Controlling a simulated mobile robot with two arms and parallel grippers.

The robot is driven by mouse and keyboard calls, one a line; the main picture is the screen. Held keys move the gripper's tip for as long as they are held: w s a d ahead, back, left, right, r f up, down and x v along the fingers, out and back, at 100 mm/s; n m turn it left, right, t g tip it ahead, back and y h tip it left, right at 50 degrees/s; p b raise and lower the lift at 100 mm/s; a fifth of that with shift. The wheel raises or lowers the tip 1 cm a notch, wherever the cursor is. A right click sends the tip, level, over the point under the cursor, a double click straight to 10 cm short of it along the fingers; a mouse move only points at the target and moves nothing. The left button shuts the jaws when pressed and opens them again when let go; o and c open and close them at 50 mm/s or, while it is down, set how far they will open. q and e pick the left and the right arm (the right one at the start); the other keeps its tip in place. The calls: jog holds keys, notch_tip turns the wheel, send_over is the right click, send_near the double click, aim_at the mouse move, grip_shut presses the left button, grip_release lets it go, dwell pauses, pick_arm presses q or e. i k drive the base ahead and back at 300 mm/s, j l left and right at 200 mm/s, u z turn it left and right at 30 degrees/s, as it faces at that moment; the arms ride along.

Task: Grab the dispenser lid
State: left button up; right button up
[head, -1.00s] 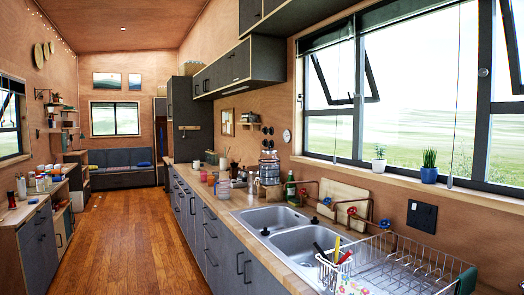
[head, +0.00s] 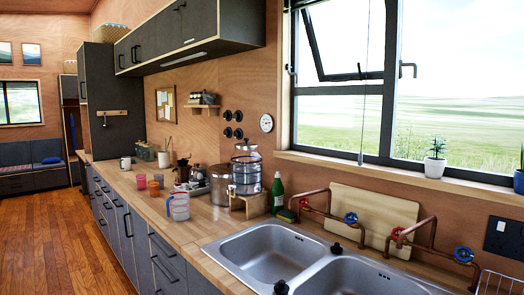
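A clear glass drink dispenser (head: 245,174) stands on a small wooden stand (head: 248,203) on the counter, behind the sink and against the wall. Neither of my grippers shows in the head view.
The double sink (head: 270,250) is in front, with copper pipes and valves (head: 351,218) behind it. A green bottle (head: 277,192) stands right of the dispenser. A metal pot (head: 221,184) and a measuring jug (head: 179,206) stand left. Open floor (head: 50,240) lies left.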

aim_at(246, 143)
jog(key=i+j, duration=0.45)
jog(key=j, duration=0.15)
jog(key=z, duration=0.4)
jog(key=j+z, duration=0.15)
jog(key=z, duration=0.2)
jog(key=i+j+z, duration=0.1)
jog(key=z, duration=0.7)
